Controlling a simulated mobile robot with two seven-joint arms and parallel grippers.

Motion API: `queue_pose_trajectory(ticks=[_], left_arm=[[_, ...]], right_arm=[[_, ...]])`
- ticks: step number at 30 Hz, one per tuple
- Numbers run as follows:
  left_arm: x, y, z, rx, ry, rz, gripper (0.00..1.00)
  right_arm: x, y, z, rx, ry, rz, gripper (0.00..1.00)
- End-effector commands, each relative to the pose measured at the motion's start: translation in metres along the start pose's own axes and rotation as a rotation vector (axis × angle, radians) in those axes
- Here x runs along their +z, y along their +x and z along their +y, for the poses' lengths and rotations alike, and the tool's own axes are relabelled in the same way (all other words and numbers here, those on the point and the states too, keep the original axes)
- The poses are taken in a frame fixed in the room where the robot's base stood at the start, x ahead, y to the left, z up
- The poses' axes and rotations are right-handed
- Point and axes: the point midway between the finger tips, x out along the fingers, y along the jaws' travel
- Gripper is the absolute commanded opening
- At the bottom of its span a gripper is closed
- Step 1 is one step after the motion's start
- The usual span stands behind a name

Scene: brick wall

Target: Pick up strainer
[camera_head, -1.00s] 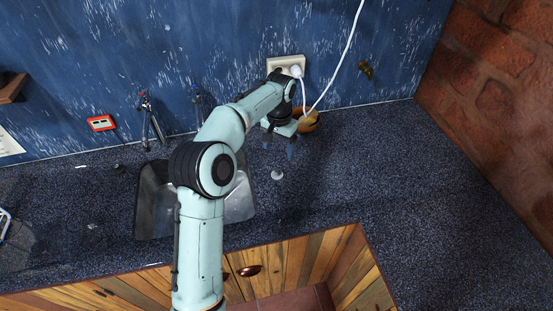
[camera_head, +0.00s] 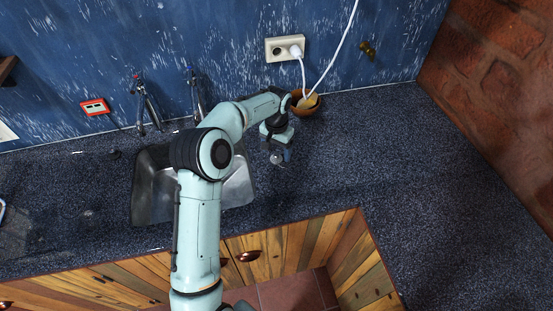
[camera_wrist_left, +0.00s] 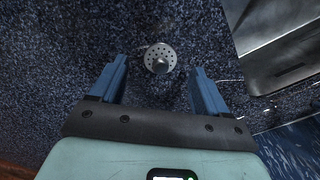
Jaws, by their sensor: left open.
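The strainer (camera_wrist_left: 160,58) is a small round metal disc with holes and a knob in its middle. It lies on the dark speckled counter. In the head view the strainer (camera_head: 276,159) shows just below my left gripper (camera_head: 277,151), partly covered by it. In the left wrist view my left gripper (camera_wrist_left: 157,85) is open, with its two blue fingers apart. The strainer lies ahead of the gap between the fingertips, clear of both fingers. My right gripper does not show.
A metal sink (camera_head: 238,188) is set in the counter left of the strainer, with taps (camera_head: 150,105) behind it. A brown bowl (camera_head: 311,108) stands behind the gripper, below a wall socket (camera_head: 285,48) with a white cable. The counter (camera_head: 370,160) to the right is clear.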

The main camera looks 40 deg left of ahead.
Motion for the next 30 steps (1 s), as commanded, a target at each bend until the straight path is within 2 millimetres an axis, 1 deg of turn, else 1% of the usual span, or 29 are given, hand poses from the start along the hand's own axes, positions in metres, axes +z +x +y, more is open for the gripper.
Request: queue_pose_trajectory(ticks=[1,4,7,13,14,15,17,18,19,26,30], left_arm=[[0.002,0.01,-0.001,0.001,-0.001,-0.005,0.76],[0.001,0.021,0.0,0.002,0.0,-0.002,0.76],[0.001,0.025,0.0,0.001,0.0,0.0,0.76],[0.0,0.025,0.0,0.001,0.0,0.001,0.76],[0.0,0.025,0.0,0.001,0.0,0.001,0.66],[0.0,0.025,0.0,0.001,0.0,0.001,0.53],[0.0,0.025,0.0,0.001,0.0,0.001,0.34],[0.0,0.025,0.0,0.001,0.0,0.001,0.21],[0.0,0.025,0.0,0.001,0.0,0.001,0.16],[0.0,0.024,0.0,0.001,0.0,0.001,0.16],[0.0,0.017,0.0,0.001,0.0,0.002,0.16]], right_arm=[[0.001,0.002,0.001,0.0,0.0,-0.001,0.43],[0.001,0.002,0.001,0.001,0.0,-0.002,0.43],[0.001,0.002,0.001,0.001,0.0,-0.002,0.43],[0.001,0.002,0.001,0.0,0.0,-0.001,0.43],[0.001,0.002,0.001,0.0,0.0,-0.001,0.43],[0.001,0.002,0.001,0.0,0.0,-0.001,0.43],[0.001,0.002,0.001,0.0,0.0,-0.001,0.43],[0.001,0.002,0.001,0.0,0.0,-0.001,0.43],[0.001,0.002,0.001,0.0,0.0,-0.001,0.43],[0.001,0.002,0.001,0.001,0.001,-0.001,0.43],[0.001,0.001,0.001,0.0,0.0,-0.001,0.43]])
